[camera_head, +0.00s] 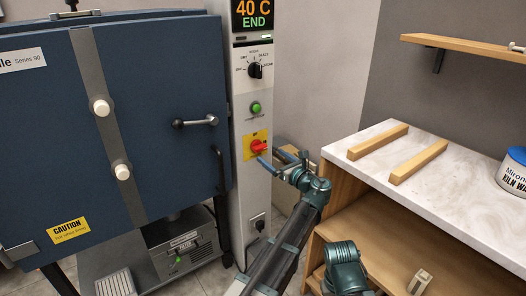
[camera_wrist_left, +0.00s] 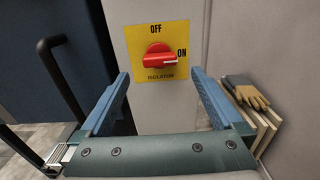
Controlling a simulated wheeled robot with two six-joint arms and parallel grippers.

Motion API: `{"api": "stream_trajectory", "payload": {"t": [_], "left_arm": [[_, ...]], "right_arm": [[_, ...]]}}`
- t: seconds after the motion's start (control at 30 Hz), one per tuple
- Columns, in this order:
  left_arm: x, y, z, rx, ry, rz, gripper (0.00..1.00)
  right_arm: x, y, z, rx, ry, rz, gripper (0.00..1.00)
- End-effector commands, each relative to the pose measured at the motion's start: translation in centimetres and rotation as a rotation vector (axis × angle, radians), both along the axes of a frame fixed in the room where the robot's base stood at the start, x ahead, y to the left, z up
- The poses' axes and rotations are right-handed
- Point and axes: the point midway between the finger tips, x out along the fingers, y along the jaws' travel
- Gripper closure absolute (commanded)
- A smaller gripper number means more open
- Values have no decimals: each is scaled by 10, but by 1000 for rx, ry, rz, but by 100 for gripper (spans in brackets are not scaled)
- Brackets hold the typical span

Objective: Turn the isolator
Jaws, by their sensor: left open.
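The isolator is a red rotary knob (camera_head: 259,146) on a yellow plate (camera_head: 249,154) low on the grey control column. In the left wrist view the red knob (camera_wrist_left: 157,60) lies horizontal, its white mark to the right at ON. OFF is printed above it and ISOLATOR below on the yellow plate (camera_wrist_left: 137,36). My left gripper (camera_head: 273,157) is open and empty, just in front of the plate. In the left wrist view its blue fingers (camera_wrist_left: 160,75) stand apart, left and right of the plate, and the knob appears between them, not gripped. My right gripper is not seen.
The column carries a lit display, a dial (camera_head: 255,71) and a green button (camera_head: 255,108). A white-topped bench (camera_head: 455,170) is at right. Gloves (camera_wrist_left: 247,91) lie beside the column.

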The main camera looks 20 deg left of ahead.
Motion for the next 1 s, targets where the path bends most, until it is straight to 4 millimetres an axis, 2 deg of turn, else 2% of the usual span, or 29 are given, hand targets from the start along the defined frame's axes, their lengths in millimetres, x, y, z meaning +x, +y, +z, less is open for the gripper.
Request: {"api": "stream_trajectory", "payload": {"t": [0.1,0.33,0.8,0.87,1.0], "left_arm": [[16,19,0,-1,-1,2,0],[34,43,0,-1,-1,1,0],[39,51,0,-1,0,0,0],[39,51,0,-1,0,0,9],[39,50,0,-1,0,0,34]], "right_arm": [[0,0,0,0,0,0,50],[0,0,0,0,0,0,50],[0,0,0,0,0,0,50],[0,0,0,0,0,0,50],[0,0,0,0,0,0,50]]}}
